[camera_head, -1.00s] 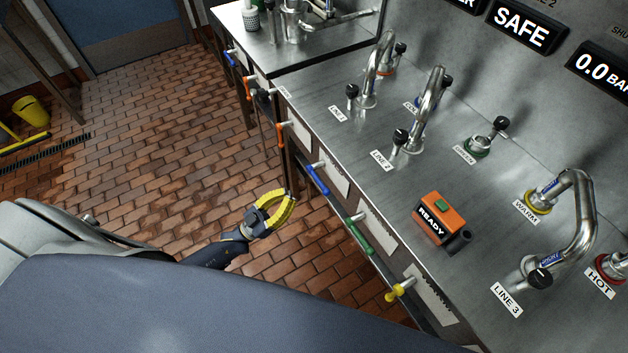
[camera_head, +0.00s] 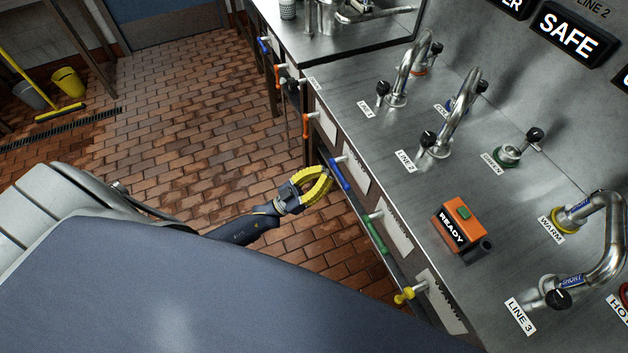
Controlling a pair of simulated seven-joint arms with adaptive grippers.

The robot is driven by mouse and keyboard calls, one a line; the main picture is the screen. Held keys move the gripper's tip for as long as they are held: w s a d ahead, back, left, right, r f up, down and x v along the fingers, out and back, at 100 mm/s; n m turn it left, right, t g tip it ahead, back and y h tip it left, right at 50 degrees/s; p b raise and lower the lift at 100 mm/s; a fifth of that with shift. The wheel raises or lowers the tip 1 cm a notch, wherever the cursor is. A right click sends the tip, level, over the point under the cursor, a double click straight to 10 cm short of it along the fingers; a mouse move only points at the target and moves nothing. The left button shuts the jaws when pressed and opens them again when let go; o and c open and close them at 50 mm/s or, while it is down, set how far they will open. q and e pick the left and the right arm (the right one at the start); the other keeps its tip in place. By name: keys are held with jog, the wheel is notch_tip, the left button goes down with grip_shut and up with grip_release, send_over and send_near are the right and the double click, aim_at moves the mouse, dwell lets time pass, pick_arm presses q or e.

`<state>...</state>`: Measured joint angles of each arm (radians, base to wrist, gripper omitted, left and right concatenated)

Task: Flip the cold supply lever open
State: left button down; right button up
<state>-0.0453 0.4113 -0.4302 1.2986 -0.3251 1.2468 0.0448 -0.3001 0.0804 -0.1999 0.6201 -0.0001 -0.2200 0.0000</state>
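A blue lever handle (camera_head: 340,174) sits on the bench's front side, beside a white card. A blue-collared fitting (camera_head: 455,105) stands on the bench top behind the line 2 pipe; its label is partly hidden, so I cannot confirm it reads cold. My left gripper (camera_head: 328,179) has yellow fingers that curve together into a loop, with their tips close together and nothing visible between them. The tips are just left of the blue lever in the picture; I cannot tell whether they touch it. My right gripper is not in view.
Along the front, an orange lever (camera_head: 306,125) is farther off, and a green lever (camera_head: 376,238) and yellow lever (camera_head: 405,295) are nearer. An orange READY box (camera_head: 458,226) and upright pipes stand on the steel bench (camera_head: 400,190).

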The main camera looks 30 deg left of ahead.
aim_at(341, 177)
pick_arm(q)
jog(key=shift+w+d+f, duration=0.55)
jog(key=shift+w+d, duration=0.1)
jog(key=shift+w, duration=0.1)
jog(key=shift+w+d+f, duration=0.5)
jog(key=shift+w+d, duration=0.1)
jog(key=shift+w, duration=0.1)
jog(key=shift+a+f, duration=0.1)
jog(key=shift+a, duration=0.05)
